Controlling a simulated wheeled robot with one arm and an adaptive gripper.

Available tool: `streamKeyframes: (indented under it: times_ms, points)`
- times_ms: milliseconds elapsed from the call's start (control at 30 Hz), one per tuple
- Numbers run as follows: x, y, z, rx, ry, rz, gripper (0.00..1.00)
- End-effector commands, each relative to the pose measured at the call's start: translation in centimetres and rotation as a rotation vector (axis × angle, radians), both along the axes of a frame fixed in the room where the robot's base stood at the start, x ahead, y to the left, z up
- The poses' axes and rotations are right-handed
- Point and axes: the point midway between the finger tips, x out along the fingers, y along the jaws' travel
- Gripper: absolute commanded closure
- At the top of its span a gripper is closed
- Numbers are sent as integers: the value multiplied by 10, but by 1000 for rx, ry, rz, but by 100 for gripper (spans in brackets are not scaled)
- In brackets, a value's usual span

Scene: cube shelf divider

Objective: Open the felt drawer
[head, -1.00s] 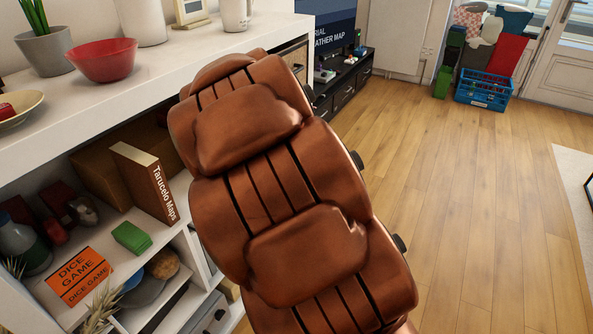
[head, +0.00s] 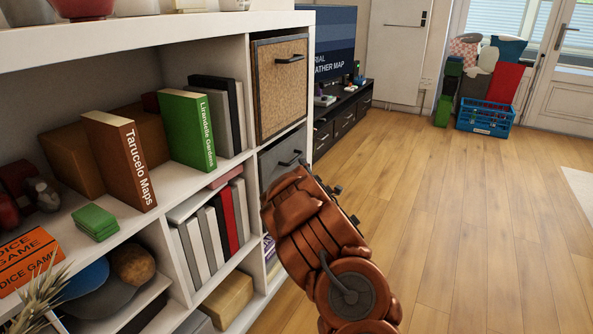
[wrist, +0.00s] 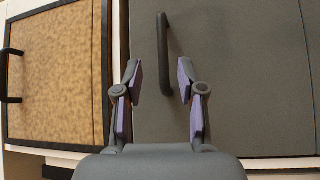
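The felt drawer (head: 275,170) is a grey front in the shelf, just below a cork-faced drawer (head: 277,95). It looks closed, with a dark bar handle (head: 291,159). My arm covers its lower right part in the head view. In the wrist view, the grey drawer front (wrist: 240,85) fills the right side, and its handle (wrist: 165,55) stands just ahead of my gripper (wrist: 160,80). My gripper is open and empty, its purple-padded fingers apart, with the handle lined up between them. Whether the fingertips overlap the handle in depth is unclear.
The white shelf (head: 140,35) holds books (head: 190,130), a game box (head: 30,262) and other items on the left. A black TV cabinet (head: 345,120) stands beyond it. A blue crate (head: 485,118) sits at the back. The wooden floor (head: 470,220) to the right is clear.

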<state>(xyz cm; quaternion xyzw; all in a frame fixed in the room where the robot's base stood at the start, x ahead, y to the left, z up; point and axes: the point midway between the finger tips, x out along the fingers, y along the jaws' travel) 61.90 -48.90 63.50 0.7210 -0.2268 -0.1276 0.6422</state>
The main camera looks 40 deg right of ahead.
Motion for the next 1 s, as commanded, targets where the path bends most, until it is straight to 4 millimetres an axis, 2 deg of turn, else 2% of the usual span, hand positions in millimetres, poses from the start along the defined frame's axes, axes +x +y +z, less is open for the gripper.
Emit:
streamKeyframes:
  times_ms: [33,267,1000]
  points:
    - [0,-1,-7,-8,-5,5,61]
    - [8,-4,-5,-23,-17,15,61]
    - [61,-33,2,-18,-14,14,61]
